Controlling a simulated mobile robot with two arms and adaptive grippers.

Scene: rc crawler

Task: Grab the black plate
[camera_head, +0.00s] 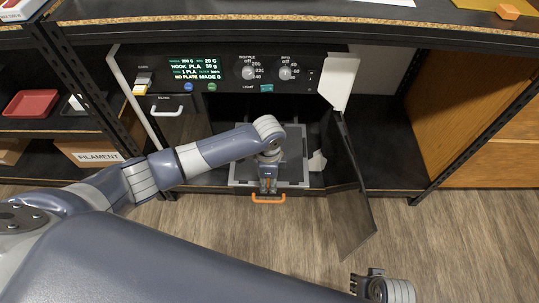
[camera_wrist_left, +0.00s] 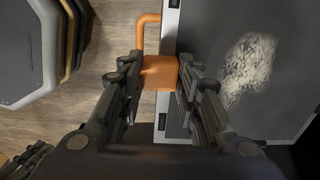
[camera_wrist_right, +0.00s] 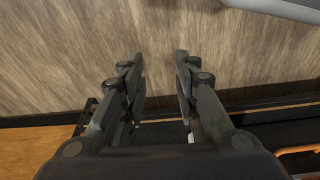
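My left gripper (camera_head: 268,184) points down at this handle. In the left wrist view, its fingers (camera_wrist_left: 161,75) stand apart on either side of the orange block (camera_wrist_left: 160,73); contact is unclear. The bed's dark top (camera_wrist_left: 225,105) carries a pale, grainy patch. My right gripper (camera_wrist_right: 160,75) is open and empty above the wooden floor.
The machine's dark door (camera_head: 352,190) hangs open to the right of the bed. Its panel (camera_head: 195,72) displays "NO PLATE". A box labelled FILAMENT (camera_head: 98,154) stands on the lower left shelf. The floor (camera_head: 450,240) in front is clear.

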